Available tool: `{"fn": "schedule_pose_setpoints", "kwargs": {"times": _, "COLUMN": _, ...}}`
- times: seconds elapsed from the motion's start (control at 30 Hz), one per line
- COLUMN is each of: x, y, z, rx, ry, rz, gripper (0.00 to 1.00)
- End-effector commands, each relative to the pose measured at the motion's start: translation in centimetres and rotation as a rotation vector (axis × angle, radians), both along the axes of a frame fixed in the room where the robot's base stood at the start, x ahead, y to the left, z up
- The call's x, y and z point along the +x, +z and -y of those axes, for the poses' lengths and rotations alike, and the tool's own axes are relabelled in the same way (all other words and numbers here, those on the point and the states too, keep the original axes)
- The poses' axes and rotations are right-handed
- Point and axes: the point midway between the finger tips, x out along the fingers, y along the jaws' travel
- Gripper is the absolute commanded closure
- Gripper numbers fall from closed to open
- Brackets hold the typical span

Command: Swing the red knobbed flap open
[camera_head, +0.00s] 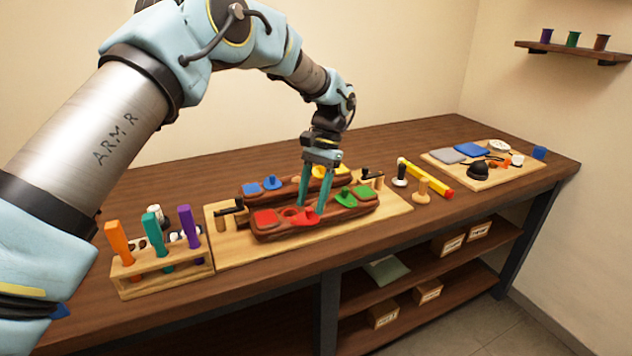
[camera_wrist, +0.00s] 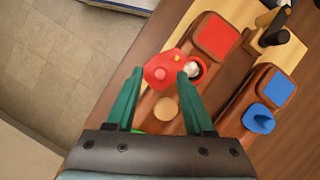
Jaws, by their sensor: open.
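The red knobbed flap (camera_head: 306,217) is on the front brown saddle block (camera_head: 335,214), near its middle. It also shows in the wrist view (camera_wrist: 161,68), beside a red-rimmed opening (camera_wrist: 202,77) with a shiny silvery thing in it. The flap leaves at least part of this opening uncovered. My gripper (camera_head: 313,206) points down over the block with its teal fingers apart. In the wrist view its fingertips (camera_wrist: 160,75) are on either side of the flap's near part, the right one overlapping the opening's edge. I cannot tell whether they touch the flap.
A red pad (camera_head: 266,218) lies left of the flap, and a green knobbed flap (camera_head: 345,196) lies right. A second block behind carries a blue knobbed flap (camera_head: 271,183). A tool rack (camera_head: 165,268) stands left. Black-headed clamps stand at the board's ends.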

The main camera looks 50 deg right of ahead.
Motion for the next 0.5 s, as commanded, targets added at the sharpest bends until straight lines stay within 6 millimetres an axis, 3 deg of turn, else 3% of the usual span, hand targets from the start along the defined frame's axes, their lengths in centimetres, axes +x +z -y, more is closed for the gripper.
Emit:
{"fn": "schedule_pose_setpoints", "kwargs": {"times": 0.3, "x": 0.3, "y": 5.5, "z": 2.5, "rx": -0.005, "ry": 0.000, "rz": 0.002, "gripper": 0.47}}
{"fn": "schedule_pose_setpoints", "kwargs": {"times": 0.5, "x": 0.4, "y": 8.0, "z": 3.4, "rx": -0.002, "ry": -0.001, "rz": 0.000, "gripper": 0.47}}
